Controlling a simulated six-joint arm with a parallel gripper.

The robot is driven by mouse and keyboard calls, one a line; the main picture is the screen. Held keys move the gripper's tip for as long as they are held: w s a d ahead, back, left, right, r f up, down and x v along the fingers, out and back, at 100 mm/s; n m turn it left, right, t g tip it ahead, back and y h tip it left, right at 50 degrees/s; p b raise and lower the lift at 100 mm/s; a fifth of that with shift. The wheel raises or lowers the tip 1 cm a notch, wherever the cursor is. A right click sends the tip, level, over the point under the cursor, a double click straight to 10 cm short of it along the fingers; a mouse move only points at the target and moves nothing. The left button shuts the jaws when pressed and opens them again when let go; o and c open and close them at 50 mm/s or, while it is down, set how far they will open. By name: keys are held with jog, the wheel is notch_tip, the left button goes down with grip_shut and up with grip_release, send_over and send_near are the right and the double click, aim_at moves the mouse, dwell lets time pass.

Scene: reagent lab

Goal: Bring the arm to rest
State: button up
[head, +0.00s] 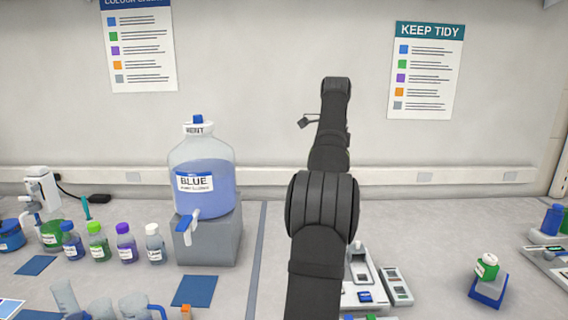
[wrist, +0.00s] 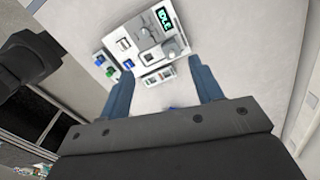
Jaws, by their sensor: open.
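My arm (head: 322,210) rises through the middle of the head view, its upper links standing tall in front of the wall. My gripper (wrist: 163,85) shows in the wrist view, with two blue fingers spread wide apart and nothing between them. It is up in the air, well above the bench. In the head view the fingers are hidden or too small to make out.
A BLUE carboy (head: 203,177) stands on a grey block, with several small bottles (head: 98,241) to its left. A white instrument (wrist: 150,40) sits below my gripper. A green-labelled bottle (head: 487,267) stands on a blue stand at right. Beakers (head: 135,306) stand at the front.

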jog(key=shift+n, duration=0.6)
jog(key=shift+w+a+r, duration=0.15)
jog(key=shift+a+r, duration=0.1)
jog(key=shift+a, duration=0.85)
jog(key=shift+w+a+r, duration=0.1)
jog(key=shift+a+r, duration=0.1)
jog(key=shift+a, duration=0.9)
jog(key=o, duration=0.9)
jog(key=s+d+f+n+t+h, duration=0.15)
jog(key=d+f, duration=0.25)
jog(key=d, duration=0.6)
jog(key=s+d+f+n+t+h, duration=0.1)
jog(key=d+f+n+t, duration=0.2)
jog(key=d, duration=0.7)
jog(key=s+d+f+n+t+h, duration=0.1)
jog(key=s+d+f+h, duration=0.15)
jog(key=s+d, duration=0.25)
jog(key=s+d+f+t+h, duration=0.1)
jog(key=s+d+f, duration=0.2)
jog(key=s+d, duration=0.2)
jog(key=s+d+f+n+t+h, duration=0.1)
jog(key=s+f+n+h, duration=0.1)
jog(key=s, duration=0.7)
jog(key=s+d+f+n+t+h, duration=0.2)
jog(key=s, duration=0.6)
jog(key=x, duration=1)
